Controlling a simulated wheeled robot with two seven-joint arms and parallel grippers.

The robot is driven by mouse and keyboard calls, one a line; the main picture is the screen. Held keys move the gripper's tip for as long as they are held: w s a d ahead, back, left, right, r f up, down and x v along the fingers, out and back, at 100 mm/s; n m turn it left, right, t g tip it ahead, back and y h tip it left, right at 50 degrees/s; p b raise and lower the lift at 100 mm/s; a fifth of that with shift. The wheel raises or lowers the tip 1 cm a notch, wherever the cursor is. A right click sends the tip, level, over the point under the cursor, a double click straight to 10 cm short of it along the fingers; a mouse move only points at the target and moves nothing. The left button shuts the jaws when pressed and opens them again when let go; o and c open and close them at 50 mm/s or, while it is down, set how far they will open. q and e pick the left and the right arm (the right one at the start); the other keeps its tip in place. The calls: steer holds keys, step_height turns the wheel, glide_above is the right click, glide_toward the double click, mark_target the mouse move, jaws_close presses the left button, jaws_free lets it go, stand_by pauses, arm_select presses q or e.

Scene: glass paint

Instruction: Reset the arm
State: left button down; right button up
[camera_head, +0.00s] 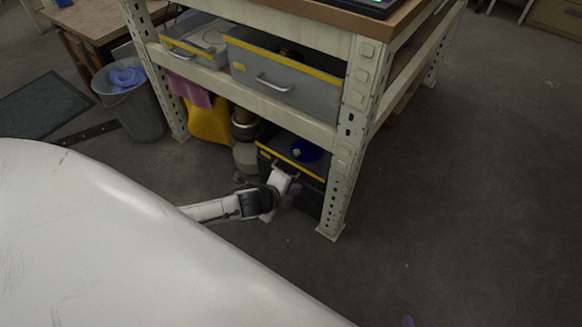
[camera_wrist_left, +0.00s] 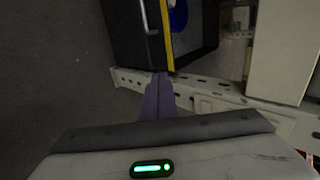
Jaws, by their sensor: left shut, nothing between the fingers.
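My left arm comes in from the left in the head view. Its left gripper (camera_head: 290,190) is low, in front of the dark bin with a yellow edge (camera_head: 320,170) under the workbench. In the left wrist view its purple fingers (camera_wrist_left: 160,97) are together with nothing between them. The same bin (camera_wrist_left: 130,35), with its handle and a blue item inside, is beyond the fingertips. A perforated bench post (camera_wrist_left: 200,88) crosses behind the fingers. A small purple tip at the bottom edge of the head view may be my right gripper (camera_head: 408,321); its jaws cannot be read.
The workbench (camera_head: 350,115) stands on perforated metal posts, with grey drawers (camera_head: 290,85) below its top. A yellow container (camera_head: 207,122) is under it. A grey bucket (camera_head: 135,105) with a blue liner stands at left. The floor (camera_head: 480,170) at right is clear.

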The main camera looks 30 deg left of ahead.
arm_select(q)
steer(key=shift+s+r, duration=0.4)
steer(key=shift+s, duration=0.15)
arm_select(e)
steer(key=shift+s+d+r, duration=0.15)
steer(key=shift+d+r, duration=0.05)
steer(key=shift+r, duration=0.05)
